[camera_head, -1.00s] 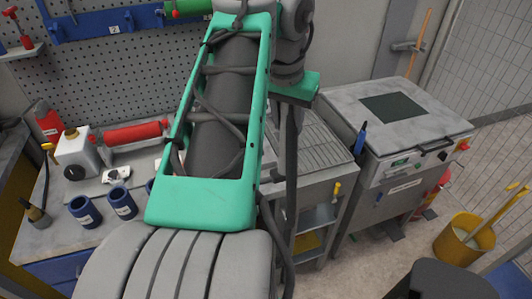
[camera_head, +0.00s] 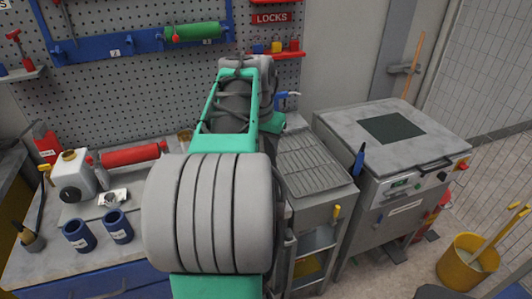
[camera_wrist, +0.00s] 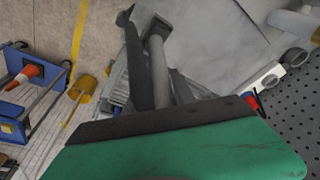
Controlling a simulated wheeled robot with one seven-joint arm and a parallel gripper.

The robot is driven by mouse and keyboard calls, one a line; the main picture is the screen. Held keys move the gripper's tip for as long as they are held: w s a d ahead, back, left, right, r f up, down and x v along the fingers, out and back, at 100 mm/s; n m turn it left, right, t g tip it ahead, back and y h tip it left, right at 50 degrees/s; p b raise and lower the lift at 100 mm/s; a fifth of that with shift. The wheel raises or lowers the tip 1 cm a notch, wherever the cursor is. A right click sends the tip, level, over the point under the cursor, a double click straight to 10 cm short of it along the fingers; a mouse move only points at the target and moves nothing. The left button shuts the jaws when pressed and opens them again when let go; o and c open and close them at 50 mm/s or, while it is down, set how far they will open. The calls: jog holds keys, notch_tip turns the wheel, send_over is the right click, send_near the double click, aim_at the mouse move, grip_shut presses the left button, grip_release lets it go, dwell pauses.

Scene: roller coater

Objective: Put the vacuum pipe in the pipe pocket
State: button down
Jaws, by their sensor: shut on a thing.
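My gripper (camera_wrist: 150,48) shows in the wrist view as a wide green body with dark fingers. It is shut on a grey tube, which looks like the vacuum pipe (camera_wrist: 158,68). The pipe points away from the palm, and its near part is hidden by the gripper. In the head view my arm hides the gripper's fingers and the pipe; only a green edge shows beside the ribbed metal tray. I cannot pick out the pipe pocket in either view.
The ribbed tray (camera_head: 308,160) tops a metal stand, with the grey lidded machine (camera_head: 385,140) to its right. A blue-handled tool (camera_head: 359,160) stands between them. Blue cups (camera_head: 118,226) and a white canister (camera_head: 73,178) are on the left bench. A yellow bucket (camera_head: 467,258) stands right.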

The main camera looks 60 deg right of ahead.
jog(key=shift+a+x, duration=0.2)
jog(key=shift+x, duration=0.65)
jog(key=shift+f, duration=0.1)
jog(key=shift+f, duration=0.2)
jog(key=c, duration=1.1)
grip_release()
jog(key=shift+o, duration=0.2)
